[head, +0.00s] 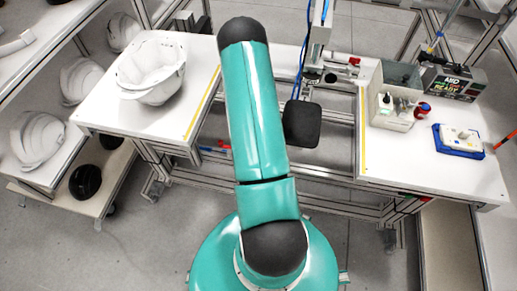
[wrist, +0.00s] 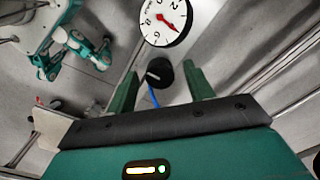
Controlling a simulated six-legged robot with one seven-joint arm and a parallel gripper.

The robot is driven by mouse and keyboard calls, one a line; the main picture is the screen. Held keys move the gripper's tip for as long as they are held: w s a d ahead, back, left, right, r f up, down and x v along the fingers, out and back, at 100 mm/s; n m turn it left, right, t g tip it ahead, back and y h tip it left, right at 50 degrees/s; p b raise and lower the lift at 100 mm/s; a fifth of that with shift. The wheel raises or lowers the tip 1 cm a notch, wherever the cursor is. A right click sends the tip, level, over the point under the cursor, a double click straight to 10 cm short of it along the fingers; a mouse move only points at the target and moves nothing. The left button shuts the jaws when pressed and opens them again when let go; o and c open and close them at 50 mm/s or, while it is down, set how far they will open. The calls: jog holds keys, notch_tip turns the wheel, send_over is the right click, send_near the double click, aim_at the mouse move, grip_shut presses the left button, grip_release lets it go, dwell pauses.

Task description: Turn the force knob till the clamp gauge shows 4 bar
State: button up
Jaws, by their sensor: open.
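In the wrist view, the round white clamp gauge (wrist: 165,20) is at the top, partly cut off by the frame edge. Its red needle slants down and right in the picture; the dial looks rotated and I cannot read the value surely. The black force knob (wrist: 159,73) with a pale mark sits just below it, with a blue hose beneath. My gripper (wrist: 163,79) is open, one green finger to each side of the knob in the picture. I cannot tell whether the knob lies between the fingers or beyond their tips. The head view does not show gauge, knob or gripper clearly.
In the head view, a white helmet shell (head: 152,66) lies on the left table (head: 110,118). The right table (head: 425,170) holds a grey bin (head: 391,112), a display box (head: 452,82) and a blue-based device (head: 460,142). More shells stand on shelves at left.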

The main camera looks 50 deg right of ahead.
notch_tip(320, 180, up, 14)
dwell(0.5)
jog(key=shift+f, duration=0.1)
jog(key=w+a+r+n+t, duration=0.1)
jog(key=w+a+r+n, duration=0.4)
jog(key=a+r, duration=0.5)
jog(key=w+a+r+n+t, duration=0.2)
jog(key=w+a+r+n, duration=0.25)
jog(key=a+r, duration=0.55)
jog(key=s+a+r+n+t, duration=0.1)
jog(key=s+a+r+n, duration=0.5)
jog(key=a+r, duration=0.2)
jog(key=s+a+r+n+t, duration=0.1)
jog(key=s+a+r+n, duration=0.5)
jog(key=a+r+n, duration=0.1)
notch_tip(320, 180, up, 3)
jog(key=shift+a+f+t, duration=0.2)
jog(key=shift+a+t, duration=0.1)
jog(key=shift+a, duration=0.25)
jog(key=shift+d, duration=0.1)
